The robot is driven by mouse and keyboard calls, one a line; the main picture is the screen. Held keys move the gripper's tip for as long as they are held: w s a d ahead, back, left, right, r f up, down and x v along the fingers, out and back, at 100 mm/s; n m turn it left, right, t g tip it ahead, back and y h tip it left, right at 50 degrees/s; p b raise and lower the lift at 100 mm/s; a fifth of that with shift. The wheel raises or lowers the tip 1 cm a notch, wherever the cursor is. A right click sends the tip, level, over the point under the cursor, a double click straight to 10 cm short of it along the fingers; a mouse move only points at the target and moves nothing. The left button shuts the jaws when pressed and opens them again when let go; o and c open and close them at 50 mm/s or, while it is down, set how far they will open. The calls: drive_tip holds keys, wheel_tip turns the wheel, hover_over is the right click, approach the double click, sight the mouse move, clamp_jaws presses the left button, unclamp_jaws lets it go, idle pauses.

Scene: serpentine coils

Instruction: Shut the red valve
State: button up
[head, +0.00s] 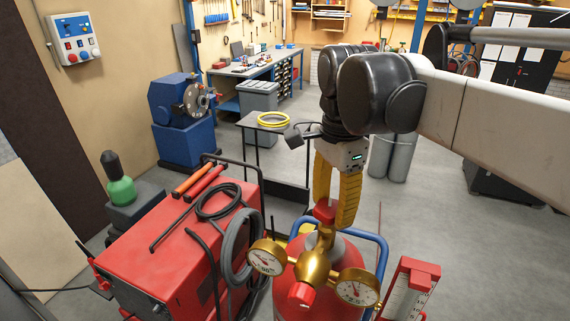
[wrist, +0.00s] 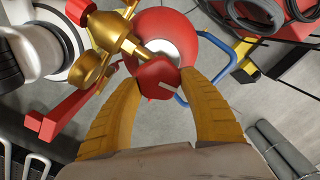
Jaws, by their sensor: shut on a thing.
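The red valve (head: 324,212) is a small red knob on top of a red gas cylinder (head: 318,262). My gripper (head: 335,208) comes down from above, its yellow fingers on either side of the knob. In the wrist view the red valve (wrist: 156,78) sits between the two fingertips (wrist: 158,84), which touch its sides. A pale mark shows on the knob's face. A brass regulator (head: 316,255) with two round gauges and a second red knob is fixed at the cylinder's neck. The cylinder's lower part is out of view.
A red machine (head: 170,245) with coiled black hoses stands left of the cylinder. A blue tube frame (head: 384,250) curves round the cylinder. A red-framed gauge (head: 410,288) is at the lower right. Grey floor (head: 440,215) is clear to the right.

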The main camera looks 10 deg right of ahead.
sight(332, 206)
drive_tip(key=shift+m, duration=1.2)
drive_tip(key=o, duration=1.2)
wheel_tip(332, 206, up, 12)
